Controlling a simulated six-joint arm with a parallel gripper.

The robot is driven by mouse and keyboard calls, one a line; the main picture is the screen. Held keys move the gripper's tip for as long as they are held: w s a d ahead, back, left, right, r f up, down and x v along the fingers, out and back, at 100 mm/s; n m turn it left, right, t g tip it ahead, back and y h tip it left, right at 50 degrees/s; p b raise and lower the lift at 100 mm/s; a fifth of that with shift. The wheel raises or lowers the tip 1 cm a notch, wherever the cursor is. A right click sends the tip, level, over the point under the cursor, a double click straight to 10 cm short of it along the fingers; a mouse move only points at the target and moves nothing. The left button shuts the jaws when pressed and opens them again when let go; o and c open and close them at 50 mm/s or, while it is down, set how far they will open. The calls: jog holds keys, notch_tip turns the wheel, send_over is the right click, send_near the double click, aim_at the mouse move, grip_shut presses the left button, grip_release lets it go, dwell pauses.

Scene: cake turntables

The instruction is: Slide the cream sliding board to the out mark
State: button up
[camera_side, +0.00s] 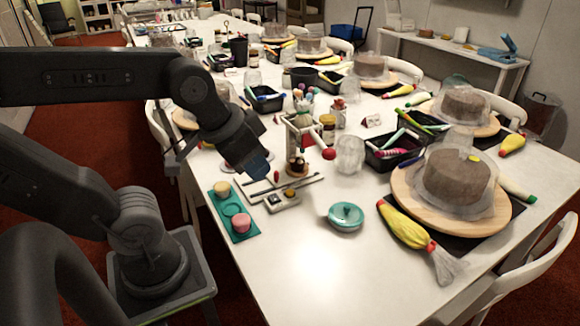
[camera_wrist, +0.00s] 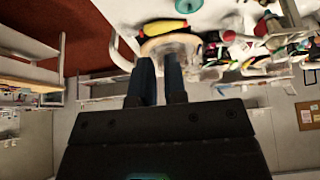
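A low cream-and-grey slide assembly (camera_side: 285,191) lies on the white table below the small white lever press (camera_side: 300,140), which has red knobs. I cannot clearly separate the cream sliding board from its rails, and no out mark is legible. My gripper (camera_side: 257,172) hangs just left of the press, above the slide's left end, with nothing visibly held. In the wrist view, the two dark blue fingers (camera_wrist: 160,75) stand slightly apart with an empty gap. That view looks across the room, and I cannot make out the board there.
A teal tray (camera_side: 240,235) with pink and cream pieces lies left of the slide. The front table is clear.

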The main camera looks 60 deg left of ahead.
jog(key=o, duration=0.6)
jog(key=shift+g+y, duration=0.4)
jog(key=shift+g, duration=0.4)
jog(key=w+a, duration=0.2)
jog(key=w, duration=0.1)
jog(key=w+a, duration=0.2)
jog(key=w, duration=0.1)
jog(key=w+a, duration=0.2)
jog(key=w, duration=0.1)
jog(key=shift+w, duration=0.15)
jog(key=g, duration=0.4)
send_over(276, 172)
jog(key=shift+h, duration=0.4)
notch_tip(276, 172, down, 21)
jog(key=shift+r, duration=0.1)
notch_tip(276, 172, down, 9)
jog(key=shift+f, duration=0.3)
jog(key=shift+c, duration=0.4)
jog(key=c, duration=0.7)
